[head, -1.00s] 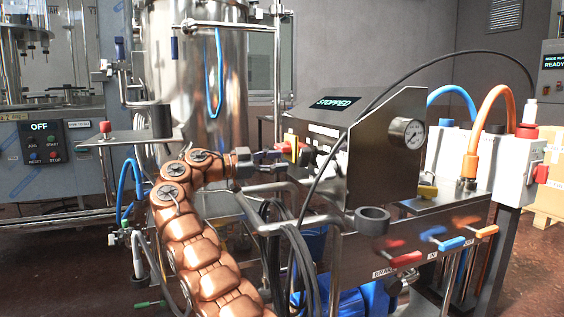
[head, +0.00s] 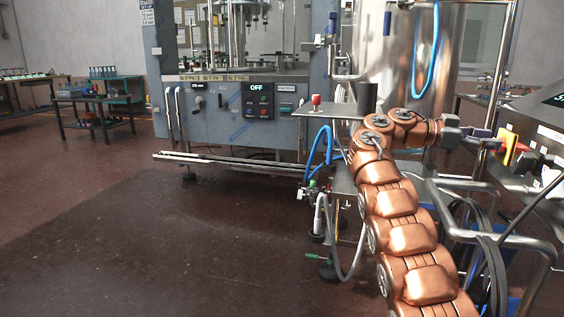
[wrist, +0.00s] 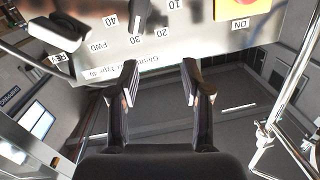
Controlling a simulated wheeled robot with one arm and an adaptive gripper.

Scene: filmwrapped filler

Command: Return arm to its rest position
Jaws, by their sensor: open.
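My copper-coloured arm (head: 400,235) rises from the bottom of the head view and bends right at the top. My gripper (head: 490,142) is at its end, close to a control panel (head: 532,150) with a red and yellow switch (head: 509,150). In the wrist view my gripper (wrist: 160,82) has its two dark fingers spread apart, with nothing between them. Ahead of the fingertips is the panel's lower part, with a numbered dial (wrist: 138,14), a FWD/REV switch (wrist: 58,32) and an ON label. I cannot tell whether the fingertips touch the panel.
A steel tank (head: 400,75) stands behind my arm. Metal tube rails (head: 480,236) and cables run beneath the gripper. A grey machine (head: 235,115) marked OFF stands further back. Open floor (head: 190,235) lies left, with a table (head: 95,105) beyond.

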